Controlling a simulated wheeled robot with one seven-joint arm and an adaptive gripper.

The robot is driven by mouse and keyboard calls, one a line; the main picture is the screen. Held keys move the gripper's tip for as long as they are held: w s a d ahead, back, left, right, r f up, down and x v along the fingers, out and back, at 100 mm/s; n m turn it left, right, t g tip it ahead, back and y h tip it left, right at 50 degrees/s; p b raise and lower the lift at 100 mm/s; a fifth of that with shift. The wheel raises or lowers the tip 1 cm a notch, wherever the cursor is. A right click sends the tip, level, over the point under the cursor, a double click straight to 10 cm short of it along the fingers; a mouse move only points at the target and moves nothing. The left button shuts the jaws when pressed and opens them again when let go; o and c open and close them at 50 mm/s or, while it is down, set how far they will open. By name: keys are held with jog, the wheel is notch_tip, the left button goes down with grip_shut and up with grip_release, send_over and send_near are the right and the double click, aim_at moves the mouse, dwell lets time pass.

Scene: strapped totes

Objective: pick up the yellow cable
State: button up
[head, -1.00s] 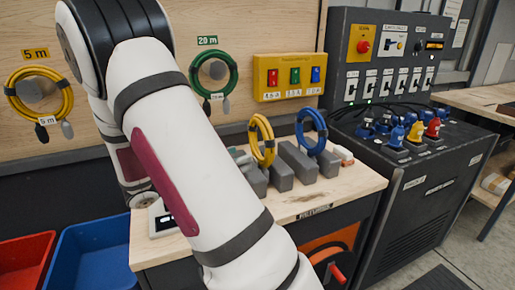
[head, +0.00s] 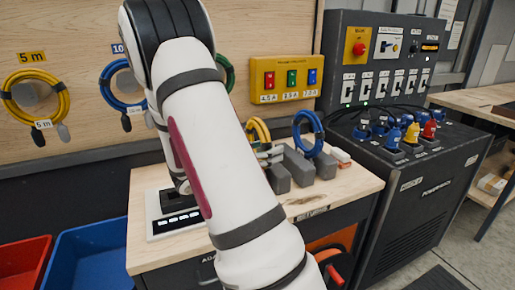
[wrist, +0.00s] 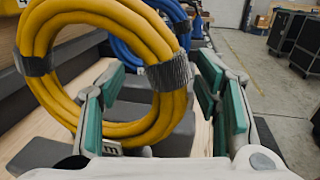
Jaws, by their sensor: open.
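A coiled yellow cable with grey straps stands upright in a grey holder on the workbench, partly hidden by my arm in the head view (head: 260,130). In the wrist view the yellow cable (wrist: 170,105) looms large and close. My gripper (wrist: 160,78) is open, its green-padded fingers apart. The left finger overlaps the coil in the picture and the right finger is to the right of it. In the head view my gripper (head: 270,154) is mostly hidden beside the coil. Another yellow coil (head: 12,103) hangs on the wall under a 5 m label.
A blue coil (head: 320,135) stands in the holder just right of the yellow one. Blue (head: 106,88) and green coils hang on the wall. A dark power cabinet (head: 425,200) with coloured plugs is at right. Red and blue bins (head: 95,235) are at lower left.

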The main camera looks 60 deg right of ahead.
jog(key=shift+c, duration=0.2)
grip_shut()
